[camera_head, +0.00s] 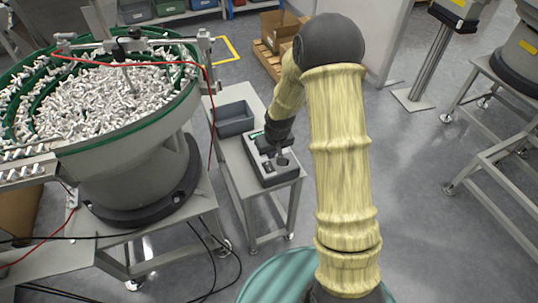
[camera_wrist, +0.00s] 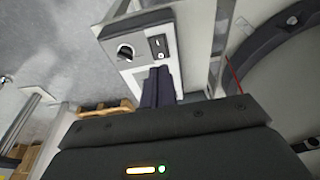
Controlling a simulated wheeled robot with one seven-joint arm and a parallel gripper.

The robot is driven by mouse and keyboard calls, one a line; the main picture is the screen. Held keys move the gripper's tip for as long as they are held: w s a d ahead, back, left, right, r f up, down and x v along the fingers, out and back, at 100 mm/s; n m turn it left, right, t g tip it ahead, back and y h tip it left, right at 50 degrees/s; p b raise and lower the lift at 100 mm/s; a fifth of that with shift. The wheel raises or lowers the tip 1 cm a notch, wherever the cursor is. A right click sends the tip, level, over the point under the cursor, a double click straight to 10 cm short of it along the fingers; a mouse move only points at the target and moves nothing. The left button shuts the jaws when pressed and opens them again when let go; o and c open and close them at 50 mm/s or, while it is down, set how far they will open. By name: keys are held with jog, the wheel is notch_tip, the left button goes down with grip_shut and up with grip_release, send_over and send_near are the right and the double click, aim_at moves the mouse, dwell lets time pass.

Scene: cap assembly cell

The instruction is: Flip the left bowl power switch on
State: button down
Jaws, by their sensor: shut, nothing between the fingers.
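A light-grey control box (camera_head: 262,172) lies on a small side table right of the large bowl feeder (camera_head: 118,160). In the wrist view the control box (camera_wrist: 112,38) shows a black rotary knob (camera_wrist: 125,52) and a small black rocker switch (camera_wrist: 158,46) beside it. I cannot tell which way the rocker is tipped. My gripper (camera_head: 280,152) is over the box in the head view and partly hides its top. In the wrist view my gripper's fingers (camera_wrist: 158,72) are shut and empty, with their tips just below the rocker switch; contact cannot be told.
A grey open bin (camera_head: 235,119) stands on the side table (camera_head: 236,175) behind the box. The bowl is full of small white parts, with a red cable along its side. Cardboard boxes (camera_head: 277,28) stand on a pallet behind. Another stand is at the right; the floor between is clear.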

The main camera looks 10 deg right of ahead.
jog(key=s+r, duration=0.1)
jog(key=r, duration=0.2)
jog(key=s+r, duration=0.1)
jog(key=r, duration=0.1)
jog(key=shift+s+d, duration=0.35)
jog(key=shift+d, duration=0.05)
jog(key=s+d+r+m+p, duration=0.1)
jog(key=s+r+m+p, duration=0.1)
jog(key=s+r+p, duration=0.7)
jog(key=s+r, duration=0.8)
jog(key=r, duration=0.1)
jog(key=shift+r+h, duration=0.3)
jog(key=shift+d, duration=0.1)
